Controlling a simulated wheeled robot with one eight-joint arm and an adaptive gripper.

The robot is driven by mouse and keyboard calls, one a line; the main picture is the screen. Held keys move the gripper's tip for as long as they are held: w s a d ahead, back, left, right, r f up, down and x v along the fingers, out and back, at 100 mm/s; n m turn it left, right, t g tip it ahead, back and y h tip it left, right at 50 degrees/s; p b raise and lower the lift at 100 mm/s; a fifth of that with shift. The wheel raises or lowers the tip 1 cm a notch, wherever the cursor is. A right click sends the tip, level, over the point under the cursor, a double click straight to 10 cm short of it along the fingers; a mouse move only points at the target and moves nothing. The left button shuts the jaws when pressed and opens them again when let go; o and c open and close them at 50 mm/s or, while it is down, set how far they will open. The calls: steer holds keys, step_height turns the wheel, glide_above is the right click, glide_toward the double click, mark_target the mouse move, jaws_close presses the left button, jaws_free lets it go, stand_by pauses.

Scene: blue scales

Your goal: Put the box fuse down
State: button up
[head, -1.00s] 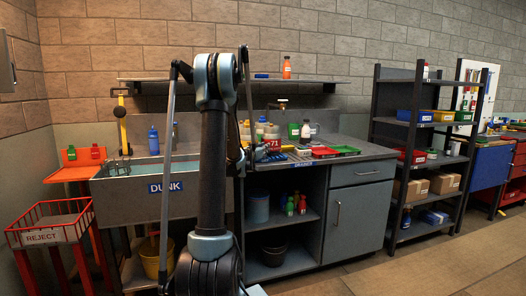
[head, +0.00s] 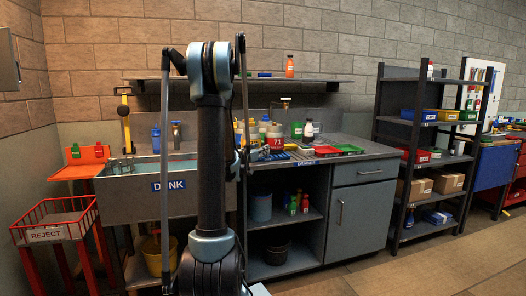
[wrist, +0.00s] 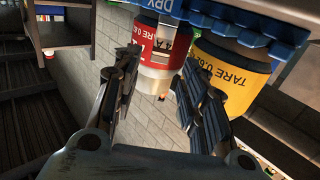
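I cannot make out the box fuse in either view. I cannot tell whether either is touched. The red label also shows in the head view (head: 275,143).
A blue rack marked DRY (wrist: 250,30) lies by the containers. The DUNK sink (head: 125,200) and red REJECT basket (head: 48,234) stand left. Dark shelving (head: 425,73) stands right. The floor in front is clear.

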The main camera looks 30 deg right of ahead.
steer(key=a+r+n+t+y, duration=0.35)
steer(key=a+n+y, duration=0.2)
steer(key=a, duration=1.05)
steer(key=a+r+n+t+y, duration=0.35)
steer(key=a+y, duration=0.35)
steer(key=a, duration=0.9)
steer(key=s+a+f+n+g+y, duration=0.4)
steer(key=s+a+f, duration=0.4)
steer(key=a, duration=0.4)
steer(key=s+a+f+g, duration=0.2)
steer(key=s+f, duration=0.4)
steer(key=s, duration=0.5)
steer(key=s+a+f+g, duration=0.2)
steer(key=s+f+g, duration=0.3)
steer(key=s, duration=0.6)
step_height(320, 180, down, 2)
steer(key=shift+f, duration=0.25)
steer(key=s+f+g, duration=0.1)
steer(key=s, duration=0.1)
steer(key=s+d+f+g, duration=0.1)
steer(key=s, duration=0.2)
steer(key=s+d+f+m+g+h, duration=0.1)
steer(key=s, duration=0.2)
steer(key=shift+d+f, duration=0.1)
steer(key=shift+d, duration=0.05)
steer(key=shift+c, duration=1)
steer(key=shift+s, duration=0.1)
